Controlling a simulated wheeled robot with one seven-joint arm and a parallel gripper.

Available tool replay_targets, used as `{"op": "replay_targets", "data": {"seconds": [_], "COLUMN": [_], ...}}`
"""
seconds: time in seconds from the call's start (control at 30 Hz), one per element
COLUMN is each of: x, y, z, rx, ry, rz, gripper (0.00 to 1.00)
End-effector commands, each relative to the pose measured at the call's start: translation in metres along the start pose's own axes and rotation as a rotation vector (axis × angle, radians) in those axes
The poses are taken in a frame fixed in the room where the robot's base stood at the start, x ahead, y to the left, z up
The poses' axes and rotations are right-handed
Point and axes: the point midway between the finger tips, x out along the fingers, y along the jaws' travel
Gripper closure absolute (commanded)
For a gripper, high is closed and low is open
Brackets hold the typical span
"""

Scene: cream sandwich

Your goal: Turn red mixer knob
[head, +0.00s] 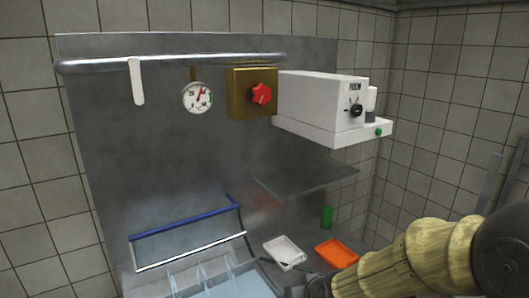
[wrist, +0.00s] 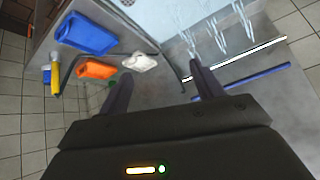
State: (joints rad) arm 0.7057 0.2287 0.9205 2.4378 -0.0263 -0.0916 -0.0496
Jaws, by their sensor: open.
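The red mixer knob (head: 261,93) is star-shaped and sits on the front of a brass-coloured box (head: 240,92) on the metal back panel. It shows only in the head view. My gripper (wrist: 156,78) is open and empty in the wrist view, its two dark fingers apart, above the counter area. In the head view my arm shows at the lower right, well below and to the right of the knob. The gripper's fingers cannot be made out there.
A round dial gauge (head: 197,97) and a white handle (head: 137,81) are left of the box. A white machine (head: 320,103) with a black knob is close on its right. Below are a blue bar (head: 186,223), a white tray (head: 285,252) and an orange tray (head: 337,253).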

Motion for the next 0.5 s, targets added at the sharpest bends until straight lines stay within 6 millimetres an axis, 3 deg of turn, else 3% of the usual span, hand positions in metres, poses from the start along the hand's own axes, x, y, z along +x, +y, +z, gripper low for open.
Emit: {"op": "replay_targets", "data": {"seconds": [0.27, 0.5], "x": [-0.016, -0.067], "y": [-0.027, -0.045], "z": [-0.069, -0.136], "rx": [0.008, 0.025], "ry": [0.266, 0.544], "rz": [-0.132, -0.231], "gripper": [0.34, 0.34]}}
